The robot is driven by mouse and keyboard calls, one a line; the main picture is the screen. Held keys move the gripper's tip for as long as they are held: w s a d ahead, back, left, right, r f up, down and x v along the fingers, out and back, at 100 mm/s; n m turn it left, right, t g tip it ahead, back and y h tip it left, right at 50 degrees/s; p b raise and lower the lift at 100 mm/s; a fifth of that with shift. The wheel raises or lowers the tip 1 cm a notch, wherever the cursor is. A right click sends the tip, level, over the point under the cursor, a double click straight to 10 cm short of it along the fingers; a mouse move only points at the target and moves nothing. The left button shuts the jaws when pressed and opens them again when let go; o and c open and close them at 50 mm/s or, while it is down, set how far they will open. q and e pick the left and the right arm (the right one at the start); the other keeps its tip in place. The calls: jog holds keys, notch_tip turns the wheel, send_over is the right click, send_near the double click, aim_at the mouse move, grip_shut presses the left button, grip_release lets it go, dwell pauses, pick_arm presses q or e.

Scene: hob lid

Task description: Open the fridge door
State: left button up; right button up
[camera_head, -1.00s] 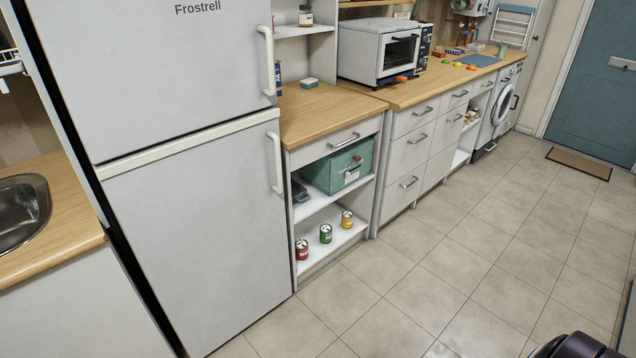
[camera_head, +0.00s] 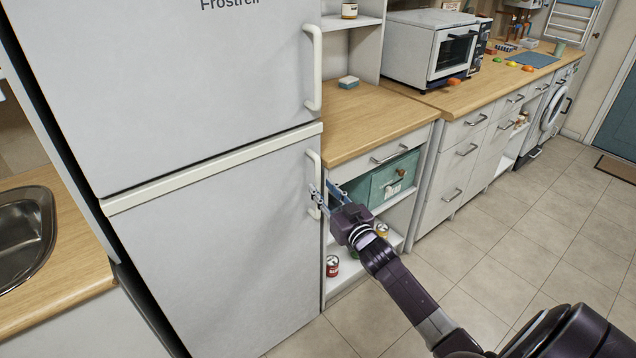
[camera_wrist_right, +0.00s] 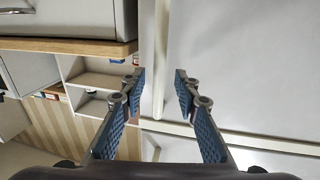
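The white fridge (camera_head: 215,235) stands at the left with its upper and lower doors shut. The lower door's handle (camera_head: 313,165) is a pale vertical bar near the door's right edge. My right gripper (camera_head: 325,194) is at the lower part of this handle, with its fingers spread. In the right wrist view the handle (camera_wrist_right: 160,45) shows in the gap between the open fingertips (camera_wrist_right: 160,78), with space on both sides. Whether a finger touches it I cannot tell. The upper door's handle (camera_head: 314,68) is above. My left gripper is not in view.
A wooden counter (camera_head: 375,120) with an open shelf unit adjoins the fridge's right side; a teal box (camera_head: 385,183) and cans (camera_head: 332,266) are on its shelves. A sink (camera_head: 22,235) is at the left. The tiled floor (camera_head: 500,260) in front is clear.

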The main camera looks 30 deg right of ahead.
aim_at(319, 184)
jog(key=shift+w+d+f, duration=0.1)
jog(key=shift+w+d, duration=0.05)
jog(key=shift+w, duration=0.8)
jog(key=shift+w+d, duration=0.1)
jog(key=shift+w, duration=0.85)
jog(key=shift+c, duration=0.6)
grip_shut()
